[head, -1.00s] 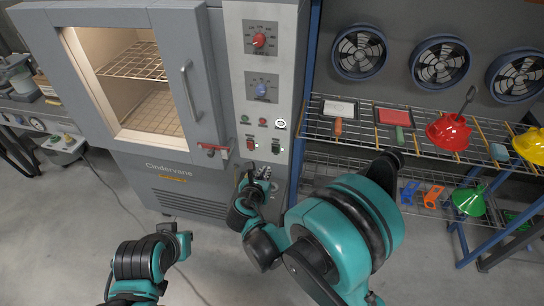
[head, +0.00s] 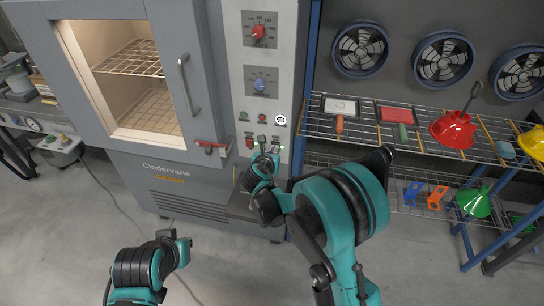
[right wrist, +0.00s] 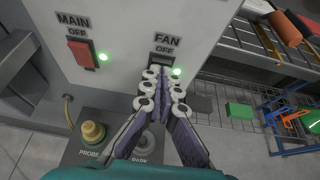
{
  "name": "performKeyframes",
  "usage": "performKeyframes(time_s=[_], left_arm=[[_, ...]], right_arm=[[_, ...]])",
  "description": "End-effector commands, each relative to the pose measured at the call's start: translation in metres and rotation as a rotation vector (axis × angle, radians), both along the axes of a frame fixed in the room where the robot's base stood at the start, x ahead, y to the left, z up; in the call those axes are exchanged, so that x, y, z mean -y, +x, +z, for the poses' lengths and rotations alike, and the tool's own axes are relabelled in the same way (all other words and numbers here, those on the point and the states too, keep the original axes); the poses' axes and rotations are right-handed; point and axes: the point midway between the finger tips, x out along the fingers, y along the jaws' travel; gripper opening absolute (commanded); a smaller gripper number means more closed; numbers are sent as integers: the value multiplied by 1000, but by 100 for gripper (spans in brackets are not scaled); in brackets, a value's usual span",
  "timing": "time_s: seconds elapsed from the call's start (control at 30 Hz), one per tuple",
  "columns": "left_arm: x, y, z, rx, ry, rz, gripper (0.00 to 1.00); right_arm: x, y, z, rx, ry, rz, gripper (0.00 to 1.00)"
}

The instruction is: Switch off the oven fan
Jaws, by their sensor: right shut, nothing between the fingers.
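The grey Cindervane oven (head: 125,162) stands at the left of the head view, with its control panel on the right side. In the right wrist view the dark fan switch (right wrist: 163,58) sits under the FAN OFF label, mostly hidden behind my fingertips. The green light (right wrist: 177,72) beside it is lit. My right gripper (right wrist: 162,74) is shut and empty, its tips at the switch; contact is unclear. It also shows at the panel in the head view (head: 270,150). My left gripper (head: 182,248) hangs low, away from the oven; its jaws are unclear.
The red main switch (right wrist: 83,54) is left of the fan switch, with a lit green light. Below are a yellow probe knob (right wrist: 93,131) and a dark knob. Red (head: 262,30) and blue (head: 262,84) dials sit higher. A wire rack (head: 350,134) stands right.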

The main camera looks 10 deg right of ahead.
Motion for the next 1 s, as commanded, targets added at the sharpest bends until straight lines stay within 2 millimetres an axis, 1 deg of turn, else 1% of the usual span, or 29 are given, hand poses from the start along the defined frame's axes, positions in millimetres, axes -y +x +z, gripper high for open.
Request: performKeyframes(time_s=[0.27,0.43,0.5,0.67,1.0], left_arm=[[0,0,1,0,0,0,0],[0,0,14,0,0,0,0],[0,0,11,0,0,0,0],[0,0,10,0,0,0,0],[0,0,19,0,0,0,0]], right_arm=[[0,0,1,-1,0,0,0],[3,7,6,-62,20,-3,0],[2,6,3,-59,17,-1,0],[2,6,3,-58,17,-1,0],[2,6,17,-57,18,-2,0]])
